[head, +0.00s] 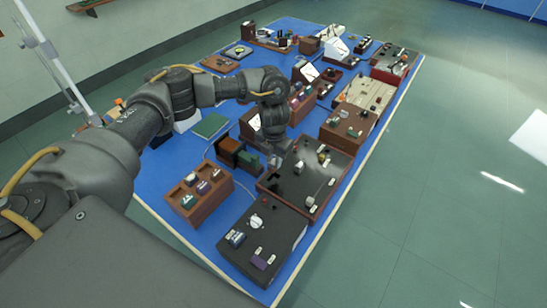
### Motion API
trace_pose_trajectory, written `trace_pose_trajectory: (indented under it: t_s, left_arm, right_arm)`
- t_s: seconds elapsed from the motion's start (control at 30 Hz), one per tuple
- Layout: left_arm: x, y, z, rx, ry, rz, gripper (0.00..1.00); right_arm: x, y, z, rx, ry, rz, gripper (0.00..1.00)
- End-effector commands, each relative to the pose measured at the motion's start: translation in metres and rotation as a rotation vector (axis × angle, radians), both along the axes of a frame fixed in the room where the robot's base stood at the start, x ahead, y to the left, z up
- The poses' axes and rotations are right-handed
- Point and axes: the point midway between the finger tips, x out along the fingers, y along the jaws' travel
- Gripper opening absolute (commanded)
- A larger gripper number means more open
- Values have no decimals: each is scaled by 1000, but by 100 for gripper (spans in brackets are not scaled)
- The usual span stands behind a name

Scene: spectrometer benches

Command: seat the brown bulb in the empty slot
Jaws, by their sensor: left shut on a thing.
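My left gripper (276,158) points down over the near left part of a dark-topped, red-brown instrument bench (290,187). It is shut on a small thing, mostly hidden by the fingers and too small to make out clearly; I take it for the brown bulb. Several small fittings stand on this bench. I cannot tell which spot on it is an empty slot. A brown wooden rack (209,207) to the left holds several small labelled pieces in its holes. My right gripper is not in view.
A dark box (277,220) with a white dial stands at the near end of the blue table (213,233). Brown and green blocks (247,162) stand close left of my gripper. More instrument benches (348,122) crowd the far side. Bare blue table shows left of the rack.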

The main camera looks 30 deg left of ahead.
Motion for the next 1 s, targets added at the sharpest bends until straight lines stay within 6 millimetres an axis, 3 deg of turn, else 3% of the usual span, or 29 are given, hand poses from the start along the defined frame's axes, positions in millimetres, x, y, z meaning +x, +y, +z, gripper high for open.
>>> trace_pose_trajectory:
  t_s: [1.0]
  left_arm:
    - [0, 0, -60, -1, 0, -2, 1]
  right_arm:
    - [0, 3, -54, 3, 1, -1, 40]
